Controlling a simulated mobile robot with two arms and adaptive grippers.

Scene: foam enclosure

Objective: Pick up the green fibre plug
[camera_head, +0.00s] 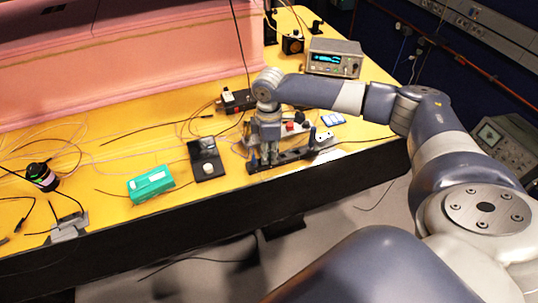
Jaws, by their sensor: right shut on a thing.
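My right gripper (264,157) points down at a black rail-like mount (290,156) near the table's front edge. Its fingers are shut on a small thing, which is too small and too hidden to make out. I cannot pick out the green fibre plug for certain in this view. My left gripper is not in view.
A green box (151,184) and a black plate stand (205,158) are left of my gripper. Thin fibres cross the yellow table (110,215). A pink foam wall (130,75) stands behind, and an instrument (333,58) is at the back right.

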